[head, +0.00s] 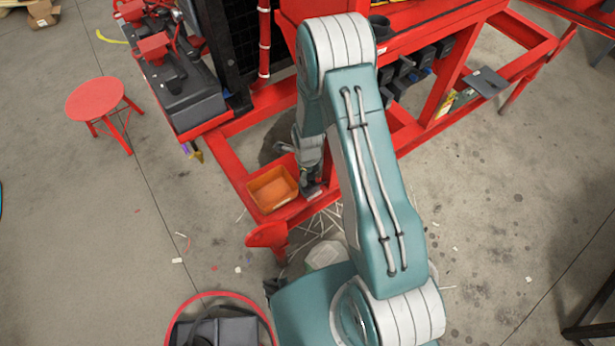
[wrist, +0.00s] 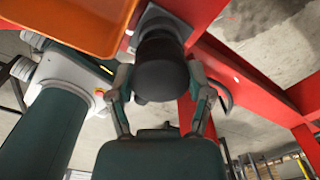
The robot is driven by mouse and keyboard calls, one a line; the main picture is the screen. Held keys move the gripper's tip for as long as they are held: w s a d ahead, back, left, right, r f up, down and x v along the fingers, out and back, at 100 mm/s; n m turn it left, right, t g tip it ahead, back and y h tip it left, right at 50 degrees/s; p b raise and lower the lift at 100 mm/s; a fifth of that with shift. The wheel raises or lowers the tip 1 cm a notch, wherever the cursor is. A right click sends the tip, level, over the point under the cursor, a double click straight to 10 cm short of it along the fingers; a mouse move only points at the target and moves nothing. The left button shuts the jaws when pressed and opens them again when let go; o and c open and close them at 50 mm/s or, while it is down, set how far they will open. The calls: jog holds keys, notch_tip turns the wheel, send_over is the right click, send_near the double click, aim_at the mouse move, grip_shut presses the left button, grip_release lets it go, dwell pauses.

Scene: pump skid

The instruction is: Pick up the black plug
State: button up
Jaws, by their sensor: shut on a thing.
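In the wrist view the black plug (wrist: 160,68) is a dark rounded piece between the two fingers of my gripper (wrist: 160,85). The fingers press on it from both sides. Its far end is close to a grey square plate (wrist: 178,24) on the red frame; I cannot tell whether they touch. In the head view my gripper (head: 308,185) is low over the red frame, just right of the orange bin (head: 272,188). The plug is too small and hidden to make out there.
The red skid frame (head: 268,234) runs under and around my gripper. The orange bin's wall (wrist: 80,40) is close at the upper left of the wrist view. A red stool (head: 96,98) and a black machine (head: 188,98) stand left. Open concrete floor lies front left.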

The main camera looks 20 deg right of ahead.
jog(key=s+d+r, duration=0.5)
jog(key=s+r, duration=0.6)
jog(key=s, duration=0.1)
jog(key=shift+s+d, duration=0.4)
jog(key=shift+f, duration=0.1)
